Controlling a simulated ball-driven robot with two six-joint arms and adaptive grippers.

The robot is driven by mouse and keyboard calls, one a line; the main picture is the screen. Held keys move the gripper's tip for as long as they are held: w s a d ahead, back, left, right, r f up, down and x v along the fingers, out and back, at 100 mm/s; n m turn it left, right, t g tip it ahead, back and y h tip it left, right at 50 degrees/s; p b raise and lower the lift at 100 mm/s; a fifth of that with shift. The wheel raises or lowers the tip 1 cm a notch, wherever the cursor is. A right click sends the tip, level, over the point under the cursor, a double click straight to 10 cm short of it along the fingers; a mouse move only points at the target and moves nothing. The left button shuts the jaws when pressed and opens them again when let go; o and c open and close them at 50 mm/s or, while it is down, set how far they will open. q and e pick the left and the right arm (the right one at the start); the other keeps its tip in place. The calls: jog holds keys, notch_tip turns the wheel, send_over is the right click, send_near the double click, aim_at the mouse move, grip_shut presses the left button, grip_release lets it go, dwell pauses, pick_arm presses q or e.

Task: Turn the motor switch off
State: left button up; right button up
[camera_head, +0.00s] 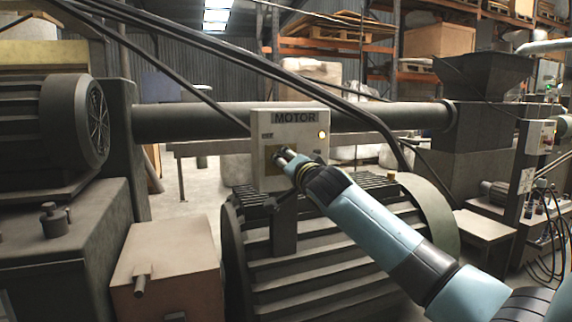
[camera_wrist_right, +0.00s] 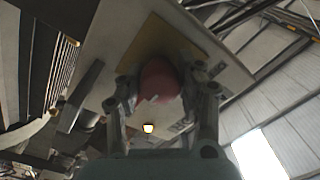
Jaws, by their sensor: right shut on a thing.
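The motor switch box (camera_head: 263,165) is pale, has a MOTOR label (camera_head: 295,118) at its top, and stands on a dark post. The lamp also shows in the right wrist view (camera_wrist_right: 148,128). My right gripper (camera_head: 284,158) reaches the box's front from the lower right and hides the switch in the head view. In the right wrist view, my right gripper (camera_wrist_right: 160,88) is shut on a red knob (camera_wrist_right: 158,78) in front of a yellowish plate (camera_wrist_right: 188,40). My left gripper is not in view.
A thick dark pipe (camera_head: 190,121) runs behind the box. A ribbed dark drum (camera_head: 300,255) lies below it. A large motor (camera_head: 45,130) stands at left, and another control box (camera_head: 540,136) at right. Black cables cross overhead.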

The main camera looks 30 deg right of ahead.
jog(key=shift+n, duration=0.4)
jog(key=shift+c, duration=0.4)
jog(key=n+p, duration=0.1)
jog(key=n, duration=0.3)
jog(key=n+p, duration=0.1)
jog(key=n, duration=0.3)
jog(key=n+p, duration=0.1)
jog(key=n, duration=0.4)
jog(key=n+p, duration=0.1)
jog(key=n, duration=0.3)
jog(key=shift+d+p, duration=0.1)
jog(key=shift+p, duration=0.2)
jog(key=o, duration=1.2)
